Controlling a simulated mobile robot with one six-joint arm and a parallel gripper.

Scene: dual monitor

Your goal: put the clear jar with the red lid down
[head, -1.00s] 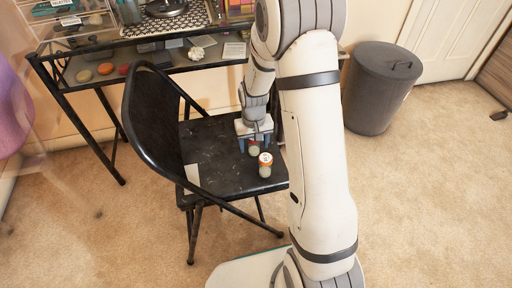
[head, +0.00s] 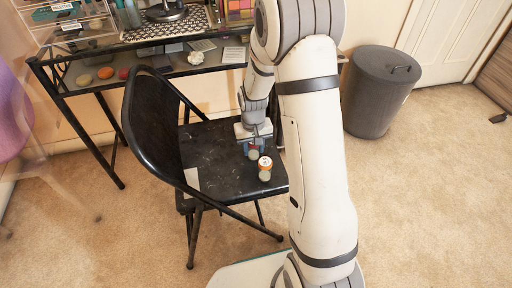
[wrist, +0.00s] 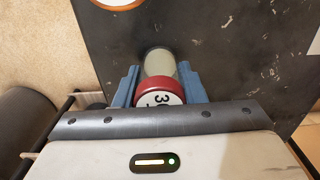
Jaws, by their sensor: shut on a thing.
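The clear jar with the red lid (wrist: 160,63) is between the blue fingers of my gripper (wrist: 158,72) in the wrist view, its red lid with a white numbered top toward the camera. My gripper is shut on it. In the head view, the jar (head: 253,154) shows just below my gripper (head: 254,147), over the black chair seat (head: 215,150). I cannot tell whether its base touches the seat.
A second jar with an orange-rimmed white lid (head: 265,168) stands on the seat close in front of the held jar. The chair's backrest (head: 150,115) rises at left. A desk (head: 90,88) is behind. The seat's left part is mostly clear.

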